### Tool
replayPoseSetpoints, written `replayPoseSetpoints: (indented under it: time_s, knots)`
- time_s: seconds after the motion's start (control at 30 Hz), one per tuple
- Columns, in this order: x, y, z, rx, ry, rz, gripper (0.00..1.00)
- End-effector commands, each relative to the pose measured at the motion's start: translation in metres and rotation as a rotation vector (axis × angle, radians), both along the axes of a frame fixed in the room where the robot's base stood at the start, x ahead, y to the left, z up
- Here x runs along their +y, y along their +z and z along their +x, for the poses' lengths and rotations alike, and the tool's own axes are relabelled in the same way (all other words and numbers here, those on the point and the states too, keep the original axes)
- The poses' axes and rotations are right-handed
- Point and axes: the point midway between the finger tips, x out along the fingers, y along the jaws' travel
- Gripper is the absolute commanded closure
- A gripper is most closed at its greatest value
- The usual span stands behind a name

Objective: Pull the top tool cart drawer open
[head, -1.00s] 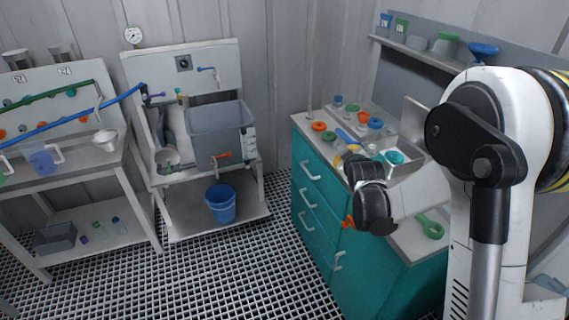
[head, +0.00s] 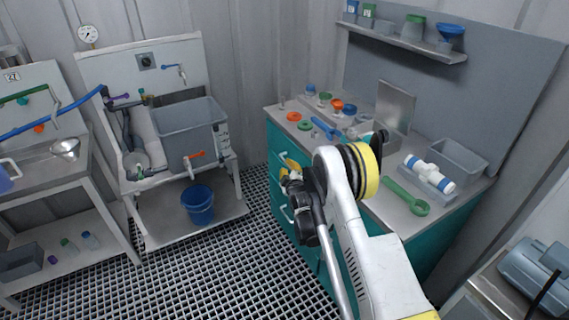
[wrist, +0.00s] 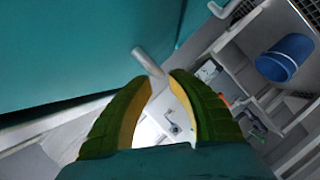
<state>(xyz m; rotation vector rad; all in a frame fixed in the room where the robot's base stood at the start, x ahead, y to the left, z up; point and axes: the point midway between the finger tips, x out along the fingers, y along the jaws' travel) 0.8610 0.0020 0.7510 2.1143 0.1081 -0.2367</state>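The teal tool cart (head: 274,141) stands at the middle right of the head view, with pale bar handles on its drawers. My gripper (head: 288,168) is at the upper part of its front, by the top drawer's handle (head: 284,156). In the wrist view, a pale grey handle (wrist: 149,62) reaches in between the tips of my green and yellow fingers (wrist: 157,78). The fingers stand apart, with background showing between them; a firm hold is not visible. The teal drawer face (wrist: 80,45) fills the upper left. My arm hides much of the cart front.
The cart top holds small coloured parts, a green wrench (head: 408,197), a white and blue vessel (head: 428,172) and a grey bin (head: 459,160). A sink stand (head: 190,130) with a blue bucket (head: 198,204) stands left. Grated floor lies between.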

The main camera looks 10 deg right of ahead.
Motion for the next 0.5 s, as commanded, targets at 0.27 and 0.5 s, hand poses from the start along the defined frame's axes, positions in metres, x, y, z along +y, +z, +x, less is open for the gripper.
replayPoseSetpoints:
  time_s: [0.27,0.5]
  knots:
    - [-0.001,-0.011,0.039,0.000,0.000,0.002,0.79]
    - [-0.001,-0.010,0.045,0.000,0.000,0.002,0.79]
